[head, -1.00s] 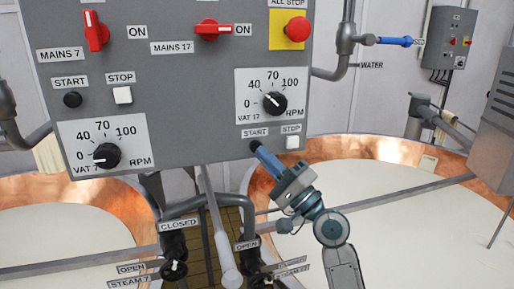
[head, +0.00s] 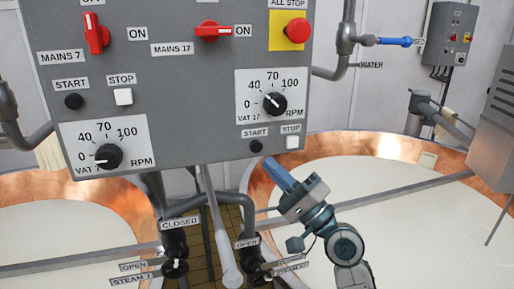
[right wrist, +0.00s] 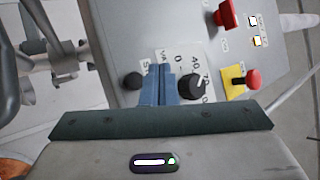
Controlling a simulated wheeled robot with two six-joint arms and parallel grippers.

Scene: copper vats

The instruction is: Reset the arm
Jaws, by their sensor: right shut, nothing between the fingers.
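My right gripper (head: 270,165) is shut and empty, its blue fingers pointing up and left just below the control panel (head: 190,130). The fingertips are apart from the black start button (head: 256,146) of vat 17. In the right wrist view my shut blue fingers (right wrist: 160,80) point at the panel, with a black button (right wrist: 132,80) beside them and the vat 17 speed knob (right wrist: 196,88) on the other side. My left gripper is not in view.
The white stop button (head: 292,142) and red all-stop button (head: 297,30) are on the panel. Steam valves with pipes (head: 250,258) stand below it. Two copper vats (head: 385,150) with white contents lie behind. A blue-handled water valve (head: 394,41) is at right.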

